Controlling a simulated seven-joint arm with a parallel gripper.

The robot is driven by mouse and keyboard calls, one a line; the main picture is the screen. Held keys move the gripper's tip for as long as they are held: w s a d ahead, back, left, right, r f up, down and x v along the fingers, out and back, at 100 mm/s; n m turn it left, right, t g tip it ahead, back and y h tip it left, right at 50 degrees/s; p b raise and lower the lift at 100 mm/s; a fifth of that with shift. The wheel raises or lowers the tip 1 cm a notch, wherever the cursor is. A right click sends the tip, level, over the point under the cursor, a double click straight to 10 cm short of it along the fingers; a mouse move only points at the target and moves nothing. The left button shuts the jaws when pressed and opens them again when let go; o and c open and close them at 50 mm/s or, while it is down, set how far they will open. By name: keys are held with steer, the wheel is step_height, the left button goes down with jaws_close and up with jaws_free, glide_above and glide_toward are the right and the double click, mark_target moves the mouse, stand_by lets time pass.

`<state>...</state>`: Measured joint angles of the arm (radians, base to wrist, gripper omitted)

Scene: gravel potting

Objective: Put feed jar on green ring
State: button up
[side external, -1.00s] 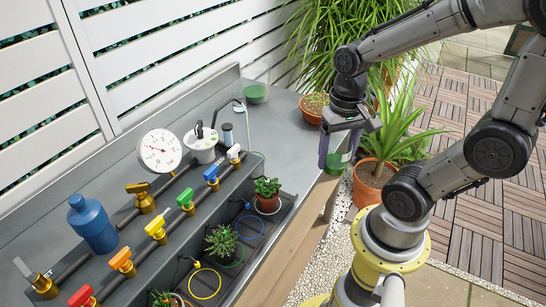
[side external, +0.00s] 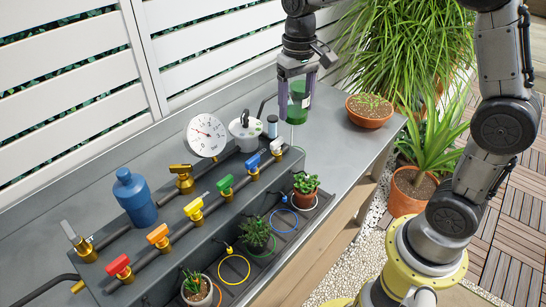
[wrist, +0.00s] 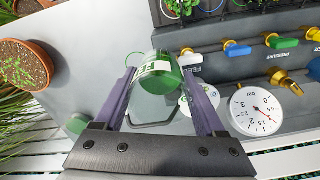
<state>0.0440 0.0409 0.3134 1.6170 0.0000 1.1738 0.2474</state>
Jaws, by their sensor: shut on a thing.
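The feed jar (side external: 299,106) is green with a white label. My gripper (side external: 297,82) is shut on it and holds it upright over the back part of the grey bench. In the wrist view the jar (wrist: 158,76) sits between the two purple fingers of my gripper (wrist: 165,88). The green ring (side external: 271,246) lies in the dark tray at the bench's front, largely hidden by a small potted plant (side external: 257,233) standing at it. The jar is apart from the ring, further back and to the right in the picture.
A pipe rack with coloured valves, including a blue valve (side external: 252,160), runs behind the tray. A gauge (side external: 206,135), a white lidded device (side external: 245,132) and a blue bottle (side external: 134,197) stand nearby. A seedling bowl (side external: 369,112) is to the jar's right.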

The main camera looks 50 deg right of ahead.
steer(key=w+a+r+n, duration=0.2)
steer(key=w+r+n, duration=0.1)
steer(key=w+r, duration=0.35)
steer(key=s+d+f+m, duration=0.4)
steer(key=s+d+f, duration=0.25)
steer(key=d, duration=0.45)
steer(key=s+d+f+m, duration=0.5)
steer(key=s+d+f, duration=0.15)
steer(key=d, duration=0.45)
steer(key=w+d+f, duration=0.2)
steer(key=w+f, duration=0.1)
steer(key=w+d+f, duration=0.2)
steer(key=w+d, duration=0.1)
steer(key=w+d+f, duration=0.2)
steer(key=w+f, duration=0.1)
steer(key=w, duration=0.1)
steer(key=shift+w+d+f, duration=0.1)
steer(key=shift+d+f, duration=0.2)
steer(key=shift+d, duration=0.1)
steer(key=shift+w+d+f, duration=0.3)
steer(key=shift+w+f, duration=0.1)
steer(key=shift+f, duration=1.65)
steer(key=shift+f, duration=0.1)
